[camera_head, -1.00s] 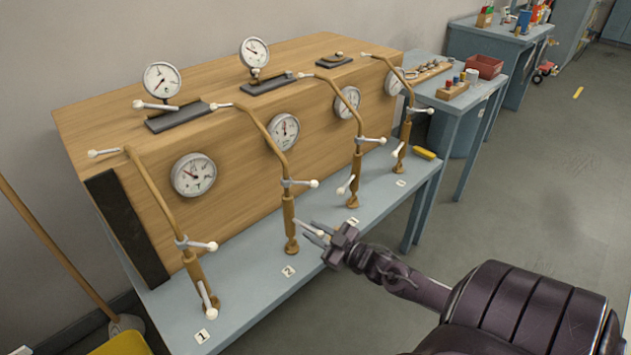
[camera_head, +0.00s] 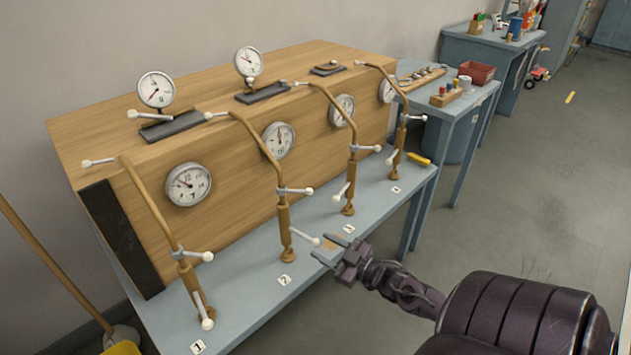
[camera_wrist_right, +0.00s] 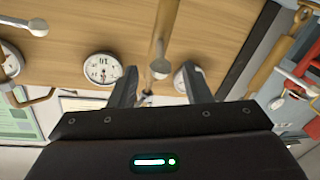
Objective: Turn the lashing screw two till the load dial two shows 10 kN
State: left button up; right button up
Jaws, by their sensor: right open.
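Lashing screw two (camera_head: 284,222) is a brown upright screw on the bench at label 2. Its upper white-tipped handle (camera_head: 298,190) points right. A lower white-tipped bar (camera_head: 308,238) sticks out toward my right gripper. Load dial two (camera_head: 279,140) is a round white dial on the wooden face behind it; its needle points roughly upward, but its figures are too small to read. My right gripper (camera_head: 334,250) is open, its fingertips close to the bar's tip; contact cannot be told. In the right wrist view, a brass rod (camera_wrist_right: 160,45) shows beyond the open fingers. My left gripper is not in view.
Similar screws stand at label 1 (camera_head: 198,346) and farther right along the blue bench. Gauges (camera_head: 157,90) stand on the wooden box (camera_head: 230,75). A yellow object (camera_head: 418,159) lies at the bench's right end.

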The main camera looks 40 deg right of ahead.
jog(key=shift+s+d, duration=0.15)
jog(key=shift+s, duration=0.65)
jog(key=shift+s+d, duration=0.15)
jog(key=shift+s, duration=0.6)
jog(key=s+a+f+m+g+h, duration=0.15)
jog(key=s+f+g+h, duration=0.35)
jog(key=f, duration=0.8)
jog(key=s+a+f+m+g, duration=0.1)
jog(key=s+f+m+g, duration=0.2)
jog(key=s+f, duration=0.75)
jog(key=s+a+f+g+y+p, duration=0.1)
jog(key=s+a+f+g, duration=0.7)
jog(key=s+a+f, duration=0.8)
jog(key=a+f+n, duration=0.1)
jog(key=a, duration=0.1)
jog(key=shift+s+a+f+g+y, duration=0.2)
jog(key=shift+a+g+y, duration=0.1)
jog(key=shift+a, duration=0.05)
